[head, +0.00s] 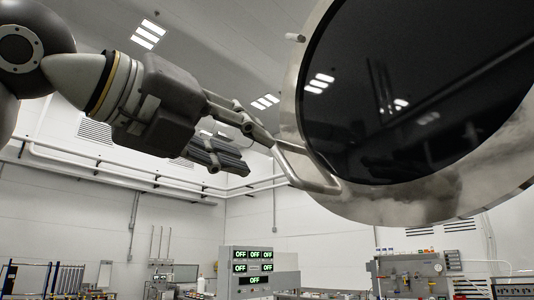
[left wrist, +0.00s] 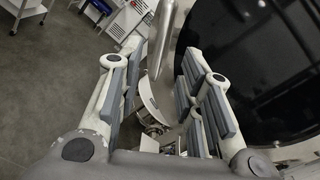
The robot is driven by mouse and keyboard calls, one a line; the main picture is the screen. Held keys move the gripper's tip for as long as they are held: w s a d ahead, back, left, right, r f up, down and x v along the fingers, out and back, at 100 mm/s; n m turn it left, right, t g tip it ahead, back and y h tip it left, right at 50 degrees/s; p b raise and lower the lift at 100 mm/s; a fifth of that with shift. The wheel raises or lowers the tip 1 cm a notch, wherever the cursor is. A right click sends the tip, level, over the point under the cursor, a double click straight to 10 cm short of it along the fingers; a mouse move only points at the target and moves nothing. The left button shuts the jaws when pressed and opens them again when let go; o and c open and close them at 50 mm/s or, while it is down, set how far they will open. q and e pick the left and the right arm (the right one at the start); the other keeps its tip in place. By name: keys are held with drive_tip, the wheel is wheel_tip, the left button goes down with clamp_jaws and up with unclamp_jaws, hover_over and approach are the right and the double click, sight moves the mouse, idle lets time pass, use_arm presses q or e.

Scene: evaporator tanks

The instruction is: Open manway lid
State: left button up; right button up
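The manway lid is a large round disc with a shiny metal rim (head: 430,200) and a dark glossy centre (head: 400,100), at the upper right of the head view. A bent metal bar handle (head: 305,172) sticks out from its lower left rim. My left gripper (head: 256,152) is open beside the handle, one finger overlapping the handle's upper end in the picture. In the left wrist view, the open fingers (left wrist: 158,85) have a gap between them, and the handle bar (left wrist: 162,40) shows beyond it, left of the dark lid (left wrist: 250,55). Contact is unclear. My right gripper is out of view.
A grey panel with green OFF displays (head: 246,269) stands low in the middle of the head view. A grey equipment unit (head: 410,272) is at the lower right. Pipes run along the white back wall. Open floor (left wrist: 45,85) shows in the left wrist view.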

use_arm(q)
drive_tip(key=shift+v, duration=1.6)
